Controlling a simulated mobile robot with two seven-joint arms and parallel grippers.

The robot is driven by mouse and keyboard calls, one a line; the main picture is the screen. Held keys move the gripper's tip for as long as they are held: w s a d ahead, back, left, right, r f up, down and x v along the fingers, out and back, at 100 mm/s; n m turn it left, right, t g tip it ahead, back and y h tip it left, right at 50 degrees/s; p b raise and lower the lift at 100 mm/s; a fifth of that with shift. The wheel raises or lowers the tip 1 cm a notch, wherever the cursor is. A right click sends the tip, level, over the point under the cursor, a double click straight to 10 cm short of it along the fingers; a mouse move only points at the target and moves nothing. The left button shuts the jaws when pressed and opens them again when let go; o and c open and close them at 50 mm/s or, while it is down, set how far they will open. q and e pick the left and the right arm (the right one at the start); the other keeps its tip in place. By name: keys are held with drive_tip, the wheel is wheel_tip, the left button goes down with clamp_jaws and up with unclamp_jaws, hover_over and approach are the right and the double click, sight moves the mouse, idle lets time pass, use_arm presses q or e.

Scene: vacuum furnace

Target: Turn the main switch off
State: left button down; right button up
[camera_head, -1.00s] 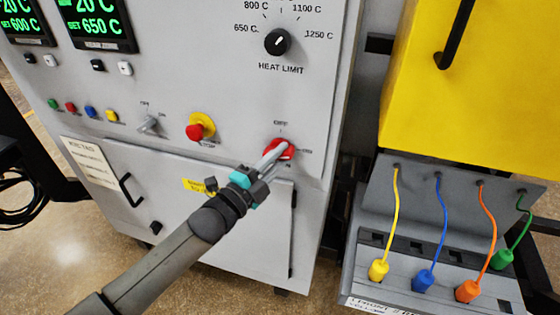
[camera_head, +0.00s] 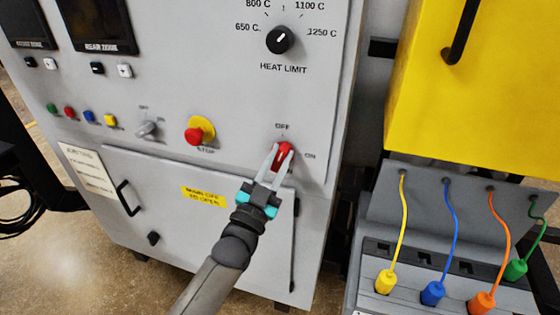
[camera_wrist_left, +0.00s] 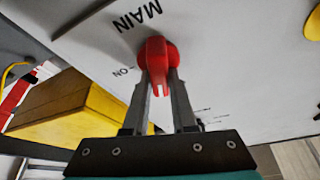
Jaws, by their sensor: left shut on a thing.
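The red main switch (camera_head: 286,150) sits on the lower right of the grey furnace panel, with OFF printed above it and ON to its right. In the head view its handle lies near the OFF label. My left gripper (camera_head: 281,160) reaches it from below, with one finger on each side of the handle. In the left wrist view the red switch handle (camera_wrist_left: 157,65) stands between the fingertips of the left gripper (camera_wrist_left: 160,85), which are shut on it. The word MAIN shows beside it. My right gripper is not in view.
A red and yellow stop button (camera_head: 197,133) and a grey selector (camera_head: 148,129) lie left of the switch. The two zone displays (camera_head: 102,20) are dark. A yellow cabinet (camera_head: 470,90) and a grey rack (camera_head: 440,255) with coloured plugs stand at the right.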

use_arm(q)
drive_tip(key=n+y, duration=0.1)
drive_tip(key=n, duration=0.1)
drive_tip(key=n+t+y, duration=0.1)
drive_tip(key=n, duration=0.2)
drive_tip(key=shift+a+y, duration=0.1)
drive_tip(key=shift+y, duration=0.2)
drive_tip(key=shift+n, duration=0.5)
drive_tip(key=c, duration=0.7)
unclamp_jaws()
drive_tip(key=b+v, duration=0.1)
drive_tip(key=v, duration=1.4)
drive_tip(key=shift+s+f, duration=0.1)
drive_tip(key=shift+f, duration=0.1)
